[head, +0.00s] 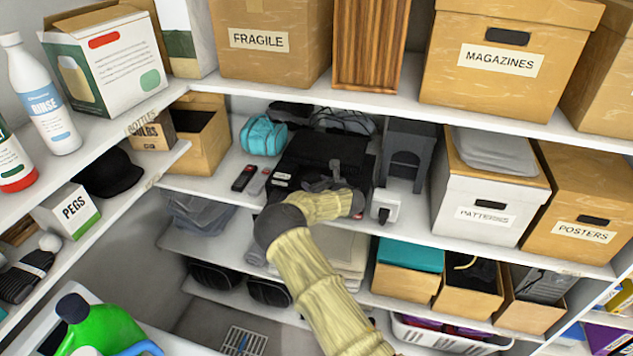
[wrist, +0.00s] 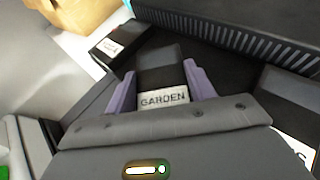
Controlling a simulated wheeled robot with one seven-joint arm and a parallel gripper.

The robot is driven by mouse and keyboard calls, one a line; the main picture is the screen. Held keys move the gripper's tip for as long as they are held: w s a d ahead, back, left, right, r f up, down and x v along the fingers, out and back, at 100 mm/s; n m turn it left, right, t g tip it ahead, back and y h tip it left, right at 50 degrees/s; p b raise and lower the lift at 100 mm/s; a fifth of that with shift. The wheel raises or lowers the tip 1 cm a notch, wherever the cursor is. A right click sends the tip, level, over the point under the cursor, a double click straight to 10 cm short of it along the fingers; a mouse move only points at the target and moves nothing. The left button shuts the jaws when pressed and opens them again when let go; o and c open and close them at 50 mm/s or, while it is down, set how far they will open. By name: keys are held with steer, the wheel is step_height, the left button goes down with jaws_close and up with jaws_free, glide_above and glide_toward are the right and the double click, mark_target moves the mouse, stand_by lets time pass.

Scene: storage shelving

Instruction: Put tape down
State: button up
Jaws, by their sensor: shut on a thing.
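My gripper (wrist: 157,85) has its two purple fingers on either side of a black tape (wrist: 160,72) with a white "GARDEN" label, and is shut on it. The tape is over or on a dark surface beside a black slotted device; I cannot tell whether it touches. In the head view my gripper (head: 335,182) is at the front of the black device (head: 322,152) on the middle shelf. The held tape cannot be made out there. Another black tape (wrist: 120,42) with a white label lies to the left in the wrist view.
Another black item (wrist: 290,88) is at the right in the wrist view. On the shelf, a remote (head: 243,178) and a teal bag (head: 262,136) are left of the device. A white plug-like item (head: 385,206) and a "PATTERNS" box (head: 482,213) are to its right.

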steer(key=shift+f, duration=0.15)
steer(key=o, duration=1)
steer(key=shift+o, duration=0.2)
steer(key=b+v, duration=0.7)
steer(key=v, duration=0.5)
steer(key=shift+r, duration=0.25)
